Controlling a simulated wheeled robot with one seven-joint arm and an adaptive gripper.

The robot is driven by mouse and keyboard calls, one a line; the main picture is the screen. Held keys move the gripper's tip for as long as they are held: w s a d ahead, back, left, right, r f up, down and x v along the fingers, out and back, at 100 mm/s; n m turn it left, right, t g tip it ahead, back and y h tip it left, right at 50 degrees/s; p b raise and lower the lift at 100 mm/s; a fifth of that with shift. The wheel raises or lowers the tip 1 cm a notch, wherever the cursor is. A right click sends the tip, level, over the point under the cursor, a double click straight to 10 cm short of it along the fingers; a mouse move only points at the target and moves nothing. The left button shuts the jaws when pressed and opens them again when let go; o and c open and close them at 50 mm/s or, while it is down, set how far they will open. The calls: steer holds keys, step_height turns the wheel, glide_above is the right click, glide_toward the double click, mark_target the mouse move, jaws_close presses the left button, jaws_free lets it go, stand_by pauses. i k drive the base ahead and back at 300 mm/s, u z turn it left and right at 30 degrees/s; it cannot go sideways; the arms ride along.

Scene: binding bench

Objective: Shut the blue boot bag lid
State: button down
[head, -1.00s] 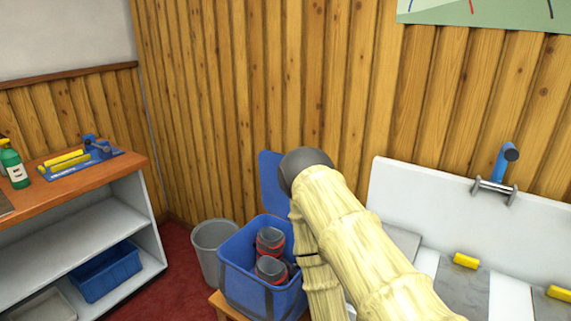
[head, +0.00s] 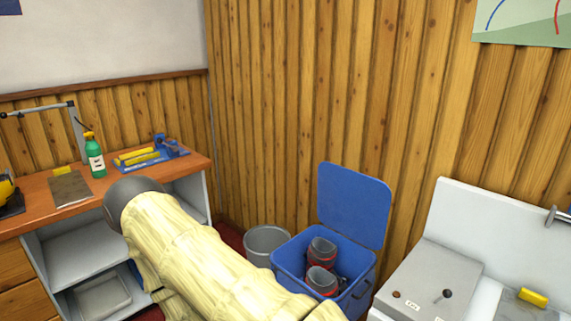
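The blue boot bag (head: 295,262) is a blue box with dark straps, low at the centre right of the head view. Its blue lid (head: 354,203) stands upright at the back edge, fully open, near the wooden wall. Two dark boots with red trim (head: 321,267) sit inside the bag. My pale, ribbed arm crosses the lower middle of the view, left of and in front of the bag. My gripper is not visible.
A grey bin (head: 266,241) stands just left of the bag. A grey box (head: 436,284) on a white unit is to the right. The orange-topped bench (head: 110,186) at the left holds a green bottle (head: 95,158) and a blue tool holder (head: 165,150).

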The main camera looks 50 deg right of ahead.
mark_target(354, 205)
steer(key=u, duration=0.25)
steer(key=k, duration=1.2)
steer(key=z, duration=1.2)
steer(key=i, duration=1.05)
steer(key=z, duration=0.05)
